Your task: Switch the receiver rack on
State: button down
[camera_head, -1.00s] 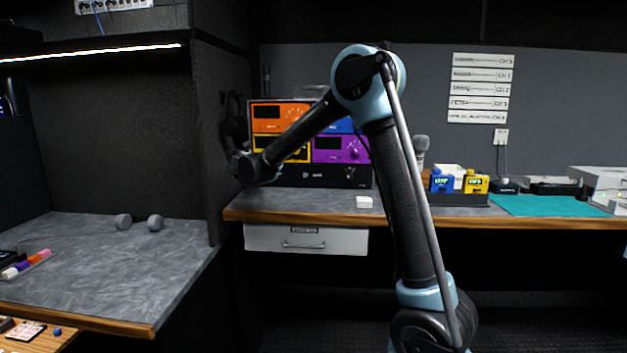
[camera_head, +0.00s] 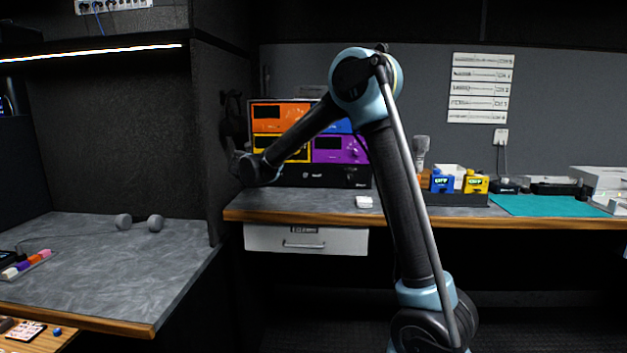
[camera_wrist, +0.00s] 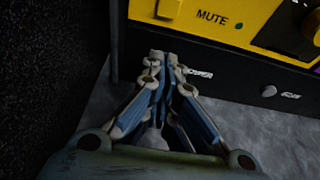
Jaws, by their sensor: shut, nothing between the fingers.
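The receiver rack stands on the back counter, with orange (camera_head: 280,112), yellow (camera_head: 262,143), purple (camera_head: 328,150) and partly hidden blue units above a black bottom panel (camera_head: 318,176). In the wrist view the yellow unit (camera_wrist: 215,20) with its MUTE label is above the black panel (camera_wrist: 235,82). That panel has a small white label, seemingly POWER (camera_wrist: 200,74), and a round grey knob (camera_wrist: 268,91). My gripper (camera_wrist: 165,58) is shut and empty, its tips at the panel's left part. They hide what lies behind them; I cannot tell whether they touch it.
A dark partition wall (camera_head: 212,150) stands close on the left of the rack. Blue (camera_head: 441,183) and yellow (camera_head: 475,184) packs stand farther right.

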jog(key=shift+x, duration=0.95)
dwell(0.7)
jog(key=shift+s, duration=0.15)
jog(key=v, duration=0.6)
jog(key=shift+s+r, duration=0.2)
jog(key=shift+s, duration=0.05)
dwell(0.4)
